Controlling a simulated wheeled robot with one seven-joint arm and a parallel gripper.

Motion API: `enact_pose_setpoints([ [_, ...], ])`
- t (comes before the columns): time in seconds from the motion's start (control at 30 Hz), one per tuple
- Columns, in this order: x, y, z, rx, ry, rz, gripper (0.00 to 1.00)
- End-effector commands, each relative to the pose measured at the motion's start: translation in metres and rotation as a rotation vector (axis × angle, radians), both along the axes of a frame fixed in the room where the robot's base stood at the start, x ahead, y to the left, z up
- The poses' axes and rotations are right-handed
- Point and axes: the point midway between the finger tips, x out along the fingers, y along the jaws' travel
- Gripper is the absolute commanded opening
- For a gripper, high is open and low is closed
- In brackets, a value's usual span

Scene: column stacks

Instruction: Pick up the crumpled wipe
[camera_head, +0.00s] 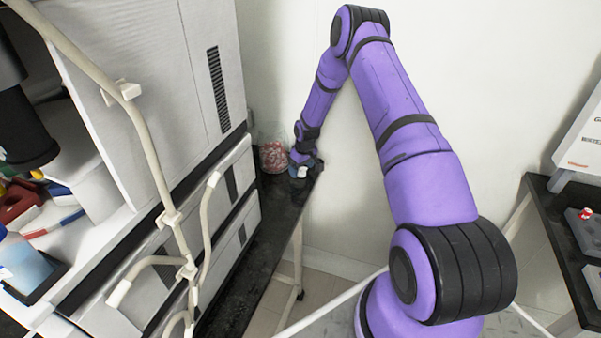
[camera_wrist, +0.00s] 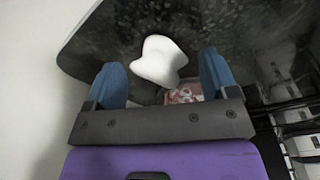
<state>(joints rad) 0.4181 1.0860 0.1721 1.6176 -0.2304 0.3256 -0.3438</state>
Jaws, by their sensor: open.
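The crumpled wipe (camera_wrist: 160,62) is a white, rounded lump on the dark bench top in the wrist view. It lies between and just beyond the two blue fingertips of my gripper (camera_wrist: 166,80). The fingers are apart, and I see a gap between the wipe and the right finger; whether the left finger touches it I cannot tell. In the head view my gripper (camera_head: 304,169) is small at the far end of the dark bench, with a bit of white beside it that I take to be the wipe.
A clear container with red and white contents (camera_head: 273,150) stands close beside my gripper, near the wall. Tall white instrument stacks (camera_head: 160,90) with pale tubing line the bench (camera_head: 255,275) at left. Another dark bench (camera_head: 562,225) is at right.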

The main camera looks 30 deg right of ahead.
Motion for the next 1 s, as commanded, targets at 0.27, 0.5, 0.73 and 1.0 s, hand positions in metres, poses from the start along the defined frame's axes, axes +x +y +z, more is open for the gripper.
enact_pose_setpoints([
  [0.27, 0.003, 0.001, -0.018, -0.001, -0.002, 0.001, 0.79],
  [0.5, 0.003, 0.001, -0.017, -0.001, -0.002, 0.001, 0.61],
  [0.73, 0.003, 0.001, -0.017, -0.001, -0.001, 0.001, 0.28],
  [1.0, 0.004, 0.001, -0.015, -0.001, -0.002, 0.001, 0.28],
])
